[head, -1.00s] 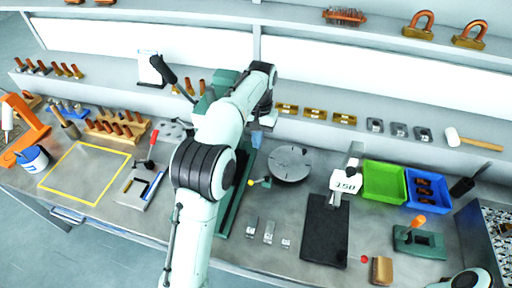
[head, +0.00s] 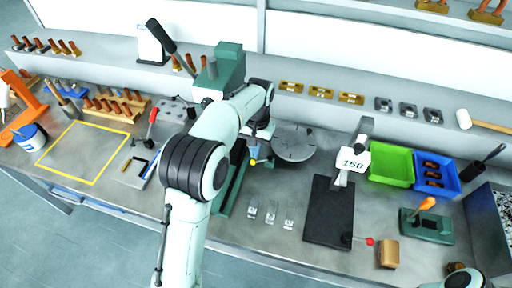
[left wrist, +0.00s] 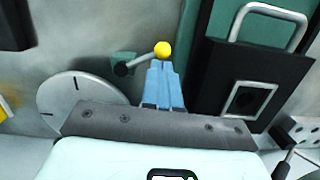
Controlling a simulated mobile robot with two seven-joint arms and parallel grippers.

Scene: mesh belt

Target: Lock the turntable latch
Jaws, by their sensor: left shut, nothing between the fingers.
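The turntable (head: 292,143) is a round grey disc on the bench; it also shows at the left of the left wrist view (left wrist: 75,104). Beside it, the latch is a short metal lever with a yellow ball knob (left wrist: 163,49) on a dark pivot and green bracket (left wrist: 122,66). In the head view the knob (head: 252,162) is partly hidden by my fingers. My left gripper (head: 254,150) is shut and empty; its blue fingers (left wrist: 164,84) end right at the knob. I cannot tell whether they touch it. My right gripper is not in view.
A green machine (head: 228,68) with a dark framed block (left wrist: 250,98) stands close to my left gripper. A black mat (head: 328,212), a stand labelled 150 (head: 353,161), a green bin (head: 392,165) and a blue bin (head: 434,174) lie to the right. Small metal blocks (head: 270,215) sit in front.

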